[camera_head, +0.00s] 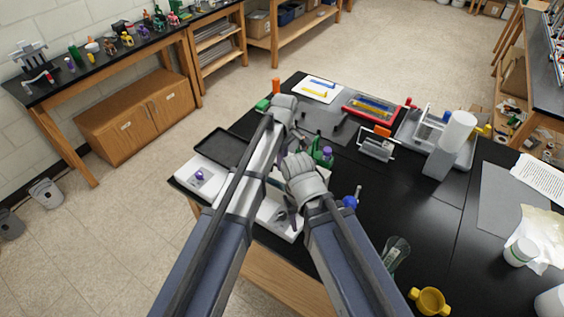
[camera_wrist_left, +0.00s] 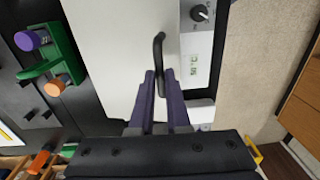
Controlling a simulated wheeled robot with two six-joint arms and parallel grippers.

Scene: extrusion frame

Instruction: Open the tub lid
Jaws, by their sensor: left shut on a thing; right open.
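The tub's white lid (camera_wrist_left: 112,45) fills the middle of the left wrist view, with a black bar handle (camera_wrist_left: 158,48) near its edge. Next to it is the tub's control panel (camera_wrist_left: 195,58) with a dark knob and a small green display. My left gripper (camera_wrist_left: 160,80) is shut on the handle; the lid looks closed from here. In the head view the white tub (camera_head: 272,212) is largely hidden under my arms, and the left fingertips are hidden there. My right gripper (camera_head: 288,214) is open and empty, over or close to the tub's front.
A green holder (camera_wrist_left: 50,65) with purple-capped and orange-capped items stands beside the tub. A black tray (camera_head: 222,147) and a white device (camera_head: 200,175) lie left. Black bench (camera_head: 400,200) is clear between.

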